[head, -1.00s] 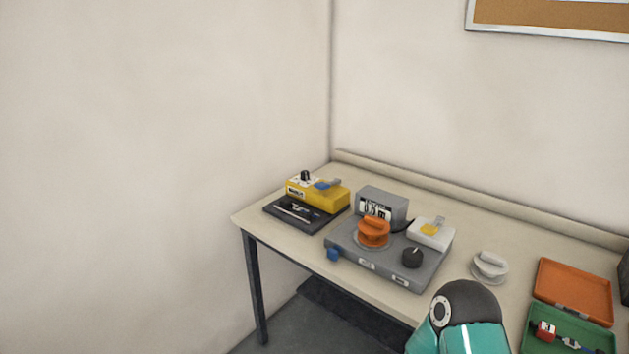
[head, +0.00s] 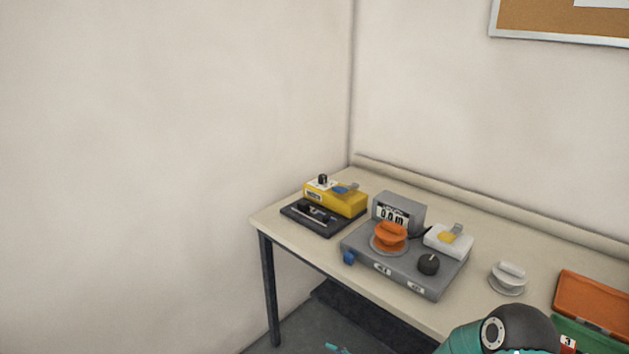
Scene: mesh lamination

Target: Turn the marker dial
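A yellow box (head: 347,203) with a small unreadable label stands at the table's left end. It has a black knob (head: 323,180) and a blue part on top. I cannot read which of the two black knobs is labelled the marker dial. Neither of my grippers shows. A teal and dark link of my arm is at the bottom right, and a small teal bit shows at the bottom edge.
A black tray (head: 304,218) with thin tools lies before the yellow box. A white-grey round piece (head: 508,279) lies farther right, near an orange tray (head: 596,302). The table (head: 272,219) ends at left.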

